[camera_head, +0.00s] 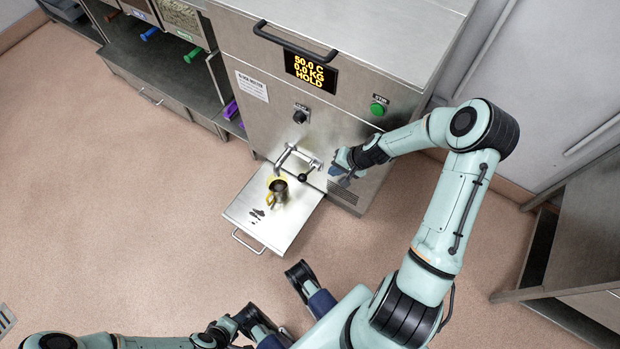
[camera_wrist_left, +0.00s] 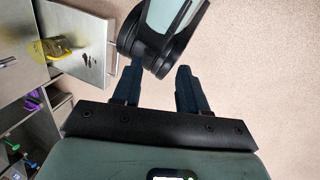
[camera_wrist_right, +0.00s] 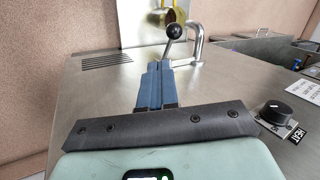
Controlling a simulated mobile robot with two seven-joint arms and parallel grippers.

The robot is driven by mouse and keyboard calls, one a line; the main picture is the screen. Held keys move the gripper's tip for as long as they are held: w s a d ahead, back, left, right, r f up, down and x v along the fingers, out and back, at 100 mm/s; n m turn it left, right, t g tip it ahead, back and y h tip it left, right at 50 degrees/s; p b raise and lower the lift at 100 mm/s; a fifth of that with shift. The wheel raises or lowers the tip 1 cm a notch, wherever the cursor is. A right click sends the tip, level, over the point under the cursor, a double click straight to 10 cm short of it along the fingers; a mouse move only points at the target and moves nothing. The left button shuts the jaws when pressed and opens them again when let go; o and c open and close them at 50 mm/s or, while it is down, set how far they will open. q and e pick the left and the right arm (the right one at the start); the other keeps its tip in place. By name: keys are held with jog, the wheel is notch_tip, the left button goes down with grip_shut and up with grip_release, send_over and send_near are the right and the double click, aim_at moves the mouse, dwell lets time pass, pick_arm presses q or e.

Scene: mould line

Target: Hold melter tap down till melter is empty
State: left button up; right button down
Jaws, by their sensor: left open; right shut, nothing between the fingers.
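The steel melter (camera_head: 330,115) has a display (camera_head: 311,70) reading 50.0 C, 0.0 KG, HOLD. Its tap (camera_head: 290,154) juts from the front, with a lever ending in a black ball knob (camera_head: 303,177). The knob also shows in the right wrist view (camera_wrist_right: 174,32). My right gripper (camera_head: 335,171) is shut and empty beside the lever. In the right wrist view its fingertips (camera_wrist_right: 158,68) are close to the lever; contact cannot be told. A jug with yellow (camera_head: 278,188) stands under the tap. My left gripper (camera_head: 296,322) is open and empty, low near my body.
The jug stands on a pull-out steel shelf (camera_head: 255,226) with dark marks. A heat knob (camera_head: 300,116) and a green button (camera_head: 378,107) are on the melter front. Bins with coloured scoops (camera_head: 150,33) stand left. A steel table (camera_head: 575,240) is at right. The floor at left is clear.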

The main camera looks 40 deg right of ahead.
jog(key=shift+d+r, duration=0.1)
jog(key=shift+d, duration=0.15)
pick_arm(q)
jog(key=shift+f, duration=0.1)
pick_arm(e)
jog(key=b, duration=0.4)
send_near(308, 172)
jog(key=s+a+f, duration=0.2)
jog(key=s+a, duration=0.1)
pick_arm(q)
jog(key=w+a+f+t+y+b, duration=0.1)
jog(key=w+a+f+t, duration=0.1)
jog(key=w+a+f, duration=0.2)
jog(key=shift+w+f+n, duration=0.3)
jog(key=shift+w+f, duration=0.6)
jog(key=shift+w, duration=0.8)
pick_arm(e)
jog(key=shift+w+a+f, duration=0.2)
jog(key=shift+w+f, duration=0.1)
jog(key=shift+w, duration=0.25)
jog(key=shift+w+a+f, duration=0.25)
jog(key=shift+w, duration=0.35)
jog(key=shift+w+a+f, duration=0.2)
jog(key=shift+w+f, duration=0.1)
jog(key=shift+w, duration=0.25)
jog(key=shift+a+f, duration=0.1)
